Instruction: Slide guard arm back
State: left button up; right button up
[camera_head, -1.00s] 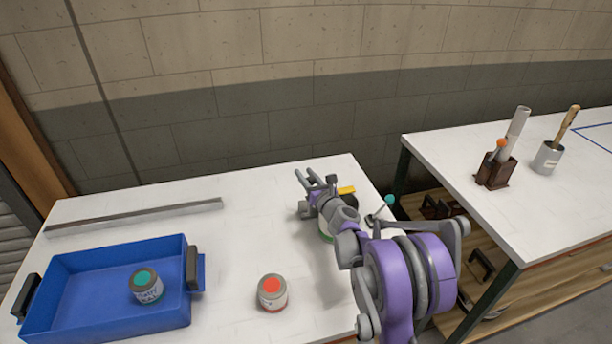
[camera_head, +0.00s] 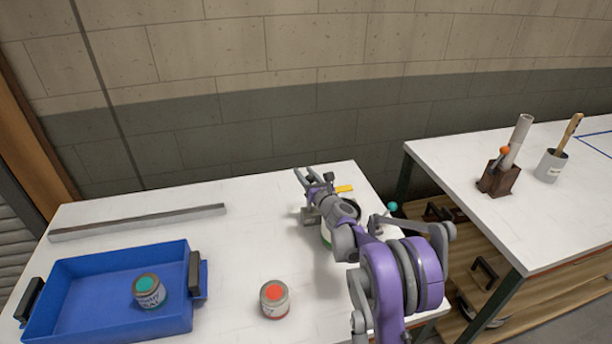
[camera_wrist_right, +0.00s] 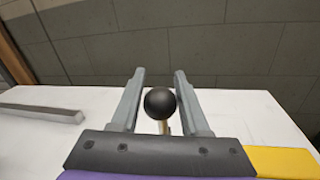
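My right gripper (camera_head: 314,180) is over the back right part of the near white table. Its two fingers (camera_wrist_right: 160,100) are open in the wrist view. A black ball knob (camera_wrist_right: 160,102) on a pale stem shows between the fingers, with a narrow gap on each side. I take it for the guard arm's end; the rest of that arm is hidden. A yellow part (camera_head: 344,188) shows just behind my wrist. My left gripper is not in view.
A blue tray (camera_head: 60,318) holds a teal-lidded can (camera_head: 148,290). A red-lidded can (camera_head: 274,299) stands to its right. A grey bar (camera_head: 140,222) lies at the back left. A teal ball (camera_head: 392,206) shows beside my arm. A second table (camera_head: 450,160) stands right.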

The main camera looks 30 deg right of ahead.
jog(key=shift+o, duration=1.3)
jog(key=shift+s, duration=0.1)
jog(key=s+b, duration=0.1)
jog(key=s, duration=0.9)
jog(key=shift+s+a+b, duration=0.2)
jog(key=shift+s+b, duration=0.1)
jog(key=shift+b, duration=0.05)
